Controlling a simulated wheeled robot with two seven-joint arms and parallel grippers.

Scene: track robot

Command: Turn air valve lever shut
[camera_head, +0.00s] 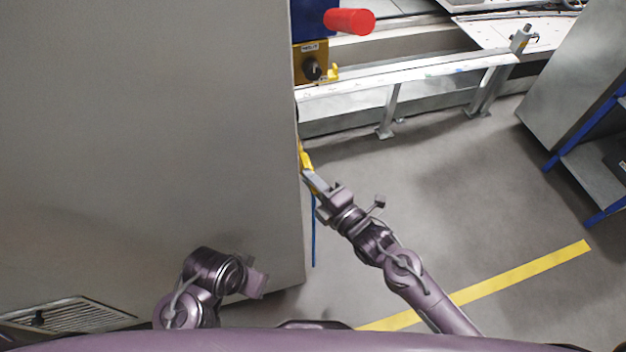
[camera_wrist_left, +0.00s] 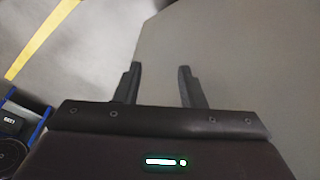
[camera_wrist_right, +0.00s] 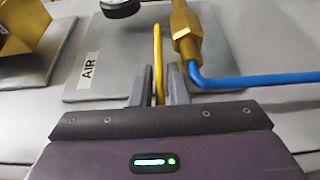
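The yellow air valve lever (camera_wrist_right: 157,45) stands upright in the right wrist view, on a grey plate (camera_wrist_right: 105,72) labelled AIR. A brass fitting (camera_wrist_right: 182,35) with a blue hose (camera_wrist_right: 255,80) is right beside it. My right gripper (camera_wrist_right: 157,88) has its fingers close together on both sides of the lever, shut on it. In the head view the yellow lever (camera_head: 305,158) shows at the cabinet's right face, at the tip of my right gripper (camera_head: 309,180). Most of the valve is hidden there. My left gripper (camera_wrist_left: 160,75) is open and empty, low before the cabinet.
The big grey cabinet (camera_head: 150,130) fills the left. A red knob (camera_head: 350,21) and a black rotary switch (camera_head: 312,68) are above the lever. A metal rail (camera_head: 420,72) runs behind. Grey floor with a yellow line (camera_head: 520,265) is clear to the right.

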